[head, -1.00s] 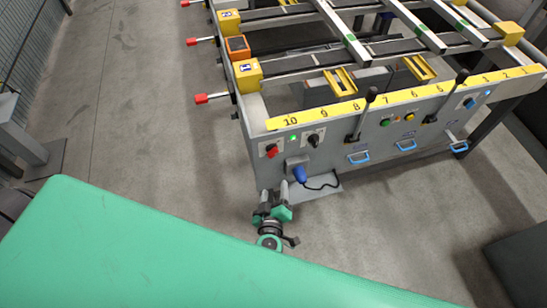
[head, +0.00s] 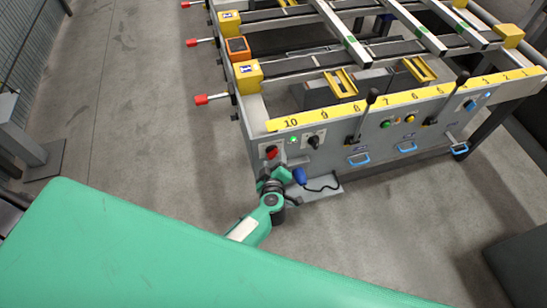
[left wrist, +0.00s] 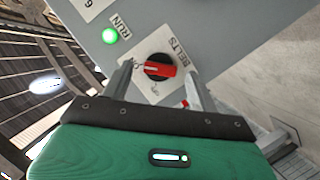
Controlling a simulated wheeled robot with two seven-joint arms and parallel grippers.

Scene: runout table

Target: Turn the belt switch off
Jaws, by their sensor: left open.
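The belt switch (left wrist: 160,69) is a red knob on a black round base with a white plate marked BELTS. In the left wrist view it sits between the two fingers of my left gripper (left wrist: 160,85), which is open. Its red handle lies roughly crosswise in that view. I cannot tell whether the fingers touch it. In the head view the switch (head: 271,152) is on the front panel's left end, and my left gripper (head: 271,174) is just below it. My right gripper is not in view.
A green lamp marked RUN (left wrist: 110,36) glows beside the switch. A black knob (head: 314,141) is to its right. Black levers (head: 365,110) and blue handles stand further right. Open floor lies to the left.

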